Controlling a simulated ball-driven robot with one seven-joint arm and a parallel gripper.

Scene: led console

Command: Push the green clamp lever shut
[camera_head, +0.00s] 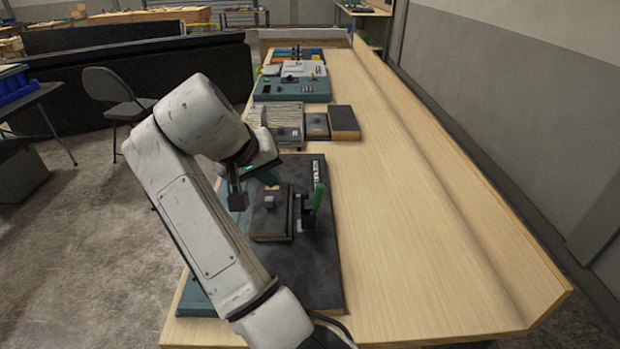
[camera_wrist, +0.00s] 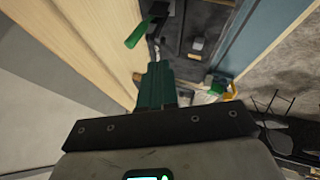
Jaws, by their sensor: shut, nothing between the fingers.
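The green clamp lever (camera_head: 318,198) stands nearly upright at the right side of the dark board (camera_head: 325,255) on the bench. Its dark clamp base (camera_head: 307,221) sits beside a raised block with a small grey piece on it. In the wrist view the lever (camera_wrist: 137,35) shows at the upper left, beyond and left of the fingertips. My gripper (camera_head: 271,181) is to the left of the lever and above the board, apart from it. In the wrist view my gripper's dark green fingers (camera_wrist: 157,68) are together, with nothing between them. My arm hides the board's left part.
A small grey block (camera_head: 269,202) is on the raised dark plate left of the clamp. More panels and boxes, including a dark box (camera_head: 343,122), stand farther along the bench. The wooden bench top (camera_head: 410,230) right of the board is clear.

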